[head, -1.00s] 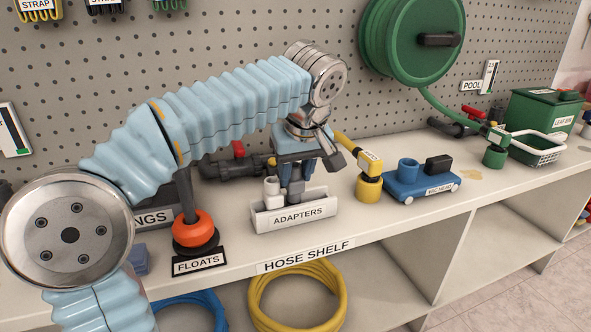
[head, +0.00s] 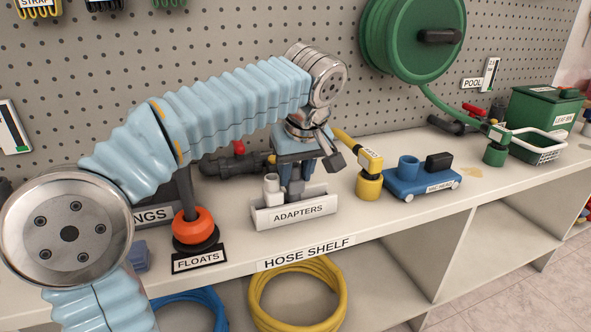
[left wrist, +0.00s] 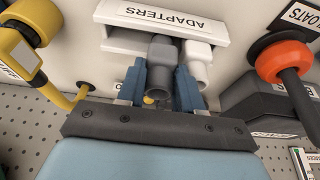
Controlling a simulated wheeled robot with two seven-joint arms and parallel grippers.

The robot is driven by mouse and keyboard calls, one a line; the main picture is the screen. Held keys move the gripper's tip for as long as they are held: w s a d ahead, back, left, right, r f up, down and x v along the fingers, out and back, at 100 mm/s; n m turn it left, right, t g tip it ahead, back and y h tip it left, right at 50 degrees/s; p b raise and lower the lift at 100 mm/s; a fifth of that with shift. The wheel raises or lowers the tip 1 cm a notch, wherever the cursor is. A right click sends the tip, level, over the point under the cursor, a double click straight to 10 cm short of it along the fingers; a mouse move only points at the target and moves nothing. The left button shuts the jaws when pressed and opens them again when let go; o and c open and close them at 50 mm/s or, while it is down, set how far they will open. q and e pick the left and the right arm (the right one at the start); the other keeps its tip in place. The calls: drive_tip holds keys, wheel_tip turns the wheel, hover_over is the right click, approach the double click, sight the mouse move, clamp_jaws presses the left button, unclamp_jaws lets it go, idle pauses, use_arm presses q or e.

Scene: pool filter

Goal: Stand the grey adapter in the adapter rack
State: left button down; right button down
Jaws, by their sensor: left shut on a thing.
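The grey adapter (left wrist: 161,62) is between the two blue fingers of my left gripper (left wrist: 159,82), which is shut on it. In the head view my left gripper (head: 292,183) points down over the adapter rack (head: 294,212), a white tray labelled ADAPTERS. The rack also shows in the left wrist view (left wrist: 222,32). The grey adapter looks upright at the rack, and its lower end is hidden by the rack's front wall. Whether it rests on the rack's floor I cannot tell. A white adapter (head: 272,188) stands in the rack just left of the gripper. My right gripper is not in view.
An orange float (head: 194,227) on a dark stand is left of the rack. A yellow fitting (head: 368,187) and a blue wheeled vacuum head (head: 420,180) are to the right. A dark pipe with a red valve (head: 238,160) lies behind. Shelf in front of the rack is clear.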

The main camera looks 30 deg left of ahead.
use_arm(q)
drive_tip(key=shift+f, duration=0.35)
drive_tip(key=shift+r+p, duration=0.5)
drive_tip(key=shift+r, duration=0.15)
drive_tip(key=c, duration=0.7)
unclamp_jaws()
drive_tip(key=shift+o, duration=0.2)
drive_tip(key=shift+r, duration=0.1)
